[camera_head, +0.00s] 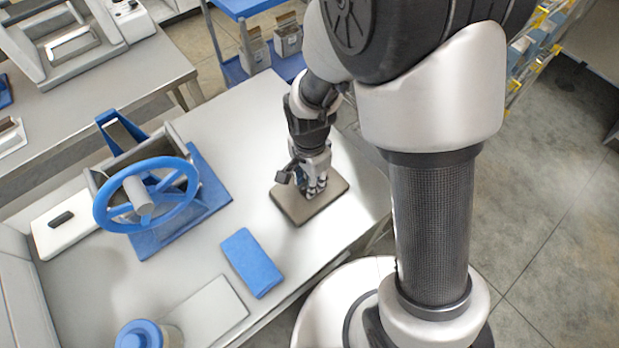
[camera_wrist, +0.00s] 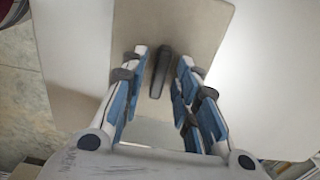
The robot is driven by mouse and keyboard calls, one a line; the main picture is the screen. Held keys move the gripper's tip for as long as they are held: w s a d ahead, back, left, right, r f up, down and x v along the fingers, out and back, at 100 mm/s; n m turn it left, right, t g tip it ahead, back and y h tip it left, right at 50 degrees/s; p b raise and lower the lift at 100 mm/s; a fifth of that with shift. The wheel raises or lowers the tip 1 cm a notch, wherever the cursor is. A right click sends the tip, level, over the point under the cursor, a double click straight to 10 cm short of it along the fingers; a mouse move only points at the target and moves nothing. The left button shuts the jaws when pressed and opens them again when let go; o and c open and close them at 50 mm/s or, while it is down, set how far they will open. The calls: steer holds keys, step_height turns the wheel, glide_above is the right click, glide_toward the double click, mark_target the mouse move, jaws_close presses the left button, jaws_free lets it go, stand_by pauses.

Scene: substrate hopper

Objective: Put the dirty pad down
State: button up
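The brownish-grey pad (camera_head: 299,208), which I take to be the dirty pad, appears to lie flat on the light worktable near its right end. In the wrist view the pad (camera_wrist: 95,40) looks beige, with a dark upright grip (camera_wrist: 160,72) on top. My gripper (camera_head: 318,188) is directly over the pad, pointing down. In the wrist view its fingers (camera_wrist: 162,60) stand apart on both sides of the grip, with a small gap visible on the right. The grip is hidden behind my fingers in the head view.
A blue pad (camera_head: 251,262) lies on the worktable (camera_head: 245,125) left of the gripper. A hopper with a blue handwheel (camera_head: 178,208) stands farther left, beside a white plate with a dark grip (camera_head: 50,235). A blue-lidded container (camera_head: 140,335) stands at the front.

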steer(key=shift+r, duration=0.15)
steer(key=s+d+r+n+t+p, duration=0.1)
steer(key=s+d+r+n+p, duration=0.15)
steer(key=r, duration=0.85)
steer(key=s+d+r+n+t+p, duration=0.1)
steer(key=d+r+n+p, duration=0.15)
steer(key=r, duration=0.85)
steer(key=s+d+r+n+t, duration=0.2)
steer(key=s+d+r+n, duration=0.4)
steer(key=s, duration=0.4)
steer(key=shift+r+t+b, duration=0.3)
steer(key=shift+r+b, duration=0.1)
steer(key=shift+r, duration=0.1)
